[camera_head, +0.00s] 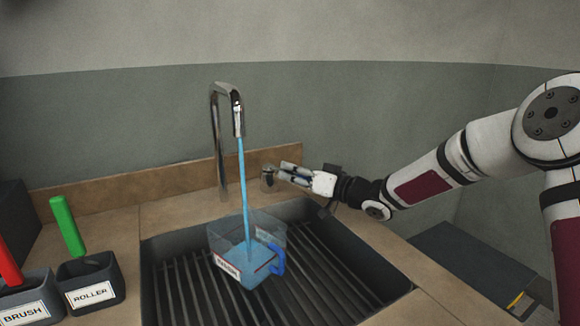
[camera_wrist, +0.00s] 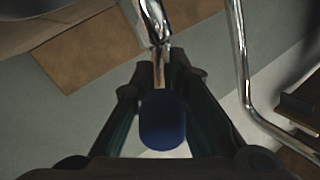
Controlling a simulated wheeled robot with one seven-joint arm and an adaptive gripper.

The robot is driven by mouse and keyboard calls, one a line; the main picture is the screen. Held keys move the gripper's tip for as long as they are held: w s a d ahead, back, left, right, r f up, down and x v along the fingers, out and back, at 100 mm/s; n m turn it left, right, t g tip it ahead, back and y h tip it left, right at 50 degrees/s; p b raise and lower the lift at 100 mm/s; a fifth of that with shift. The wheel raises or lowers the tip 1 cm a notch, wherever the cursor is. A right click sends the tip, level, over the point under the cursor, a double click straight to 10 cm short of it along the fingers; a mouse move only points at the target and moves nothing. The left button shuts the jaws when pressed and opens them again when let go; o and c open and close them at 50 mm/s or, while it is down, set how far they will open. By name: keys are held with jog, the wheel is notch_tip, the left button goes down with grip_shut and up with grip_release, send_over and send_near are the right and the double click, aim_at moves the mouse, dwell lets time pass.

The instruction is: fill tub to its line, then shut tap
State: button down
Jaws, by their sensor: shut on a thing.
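A clear tub (camera_head: 221,232) with a blue handle (camera_head: 277,262), a white label and a red line stands on the ribbed sink floor. A blue stream (camera_head: 244,190) runs from the chrome tap (camera_head: 216,120) into it. Blue liquid (camera_head: 245,262) lies inside, its surface close to the red line; I cannot tell exactly whether they meet. My gripper (camera_head: 283,174) is at the tap's lever, right of the spout. In the wrist view, the lever's dark blue knob (camera_wrist: 162,122) sits between the fingers, and my gripper (camera_wrist: 163,105) is shut on it.
The dark sink (camera_head: 325,285) surrounds the tub. At the left, a grey BRUSH holder (camera_head: 28,309) has a red handle and a ROLLER holder (camera_head: 92,293) a green one. A tan backsplash (camera_head: 110,190) runs behind the tap. Bare counter (camera_head: 170,213) lies left of the tap.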

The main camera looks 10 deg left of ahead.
jog(key=shift+s+a+r, duration=0.1)
jog(key=shift+a+r, duration=0.05)
jog(key=shift+r, duration=0.05)
jog(key=c, duration=1.6)
grip_release()
jog(key=shift+o, duration=0.2)
jog(key=shift+f, duration=0.1)
notch_tip(320, 180, up, 10)
